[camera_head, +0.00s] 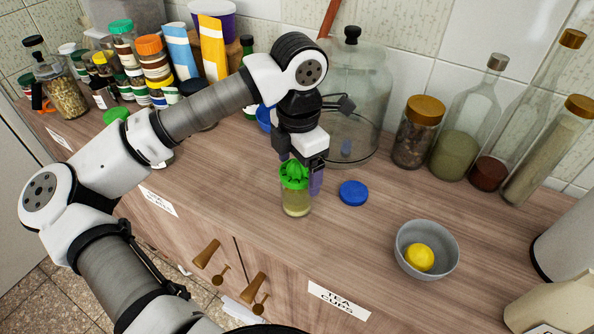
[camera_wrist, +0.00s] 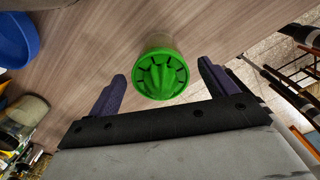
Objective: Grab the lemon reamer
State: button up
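The lemon reamer (camera_head: 295,174) is a bright green ridged cone on top of a clear jar with pale yellowish contents, standing upright on the wooden counter. In the wrist view the reamer (camera_wrist: 160,74) is seen from above, between and just ahead of my two purple fingers. My gripper (camera_head: 301,174) is right at the reamer in the head view, with one purple finger visible on its right side. In the wrist view my gripper (camera_wrist: 162,82) is open, with a gap between each finger and the reamer.
A blue lid (camera_head: 353,193) lies right of the jar. A grey bowl (camera_head: 405,245) with a lemon (camera_head: 419,257) stands at front right. A large glass dispenser (camera_head: 370,90) stands behind my gripper. Several jars and bottles line the wall.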

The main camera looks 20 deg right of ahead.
jog(key=c, duration=0.9)
jog(key=shift+c, duration=0.4)
jog(key=shift+r, duration=0.15)
